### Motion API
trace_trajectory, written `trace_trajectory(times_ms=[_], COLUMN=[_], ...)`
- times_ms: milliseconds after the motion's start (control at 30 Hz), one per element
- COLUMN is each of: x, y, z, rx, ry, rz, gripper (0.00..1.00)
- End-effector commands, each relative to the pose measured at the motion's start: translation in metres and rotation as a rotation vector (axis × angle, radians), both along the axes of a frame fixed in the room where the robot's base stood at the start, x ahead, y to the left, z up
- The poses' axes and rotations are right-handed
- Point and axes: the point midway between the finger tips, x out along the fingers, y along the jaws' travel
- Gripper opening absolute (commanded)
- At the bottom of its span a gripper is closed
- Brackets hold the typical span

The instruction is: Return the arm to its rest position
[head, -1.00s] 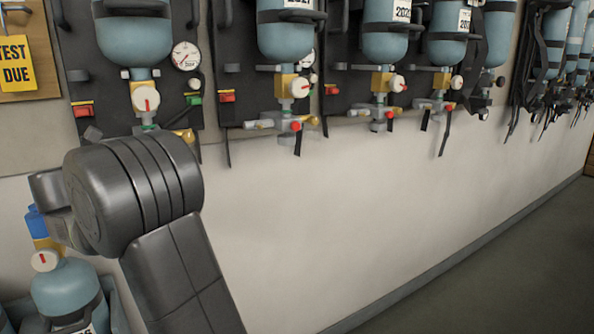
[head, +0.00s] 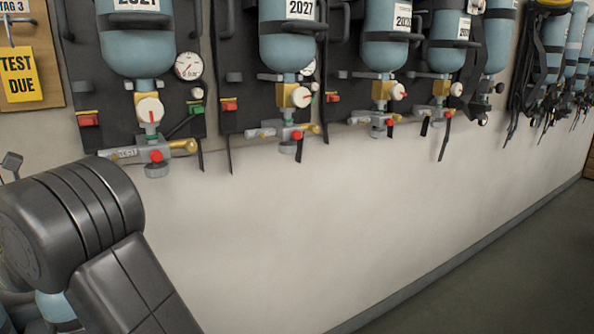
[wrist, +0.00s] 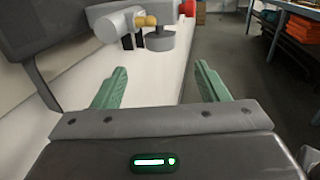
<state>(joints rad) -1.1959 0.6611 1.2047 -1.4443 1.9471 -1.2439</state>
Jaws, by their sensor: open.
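My gripper (wrist: 160,88) shows in the wrist view with its two green fingers spread wide and nothing between them. Beyond the fingertips, near the top of that view, a grey valve fitting (wrist: 160,40) with a yellow-tipped part and a red knob stands close to the white wall. In the head view only my dark arm links show, at the lower left. My gripper is out of that view.
Breathing sets with blue cylinders (head: 136,50) hang along the wall (head: 300,220), with gauges, valves and dangling straps. A yellow tag (head: 20,75) hangs on a board at left. The floor (head: 500,270) at right is clear. Shelves with orange items (wrist: 300,28) stand far right.

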Motion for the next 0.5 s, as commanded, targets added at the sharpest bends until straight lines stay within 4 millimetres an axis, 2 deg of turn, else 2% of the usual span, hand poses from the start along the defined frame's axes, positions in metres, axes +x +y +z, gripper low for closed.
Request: trace_trajectory(times_ms=[33, 500], x=[0.01, 0.078], y=[-0.012, -0.079], z=[-0.002, -0.001], rx=[0.001, 0.003], ry=[0.0, -0.001], rz=[-0.009, -0.008], gripper=[0.67, 0.67])
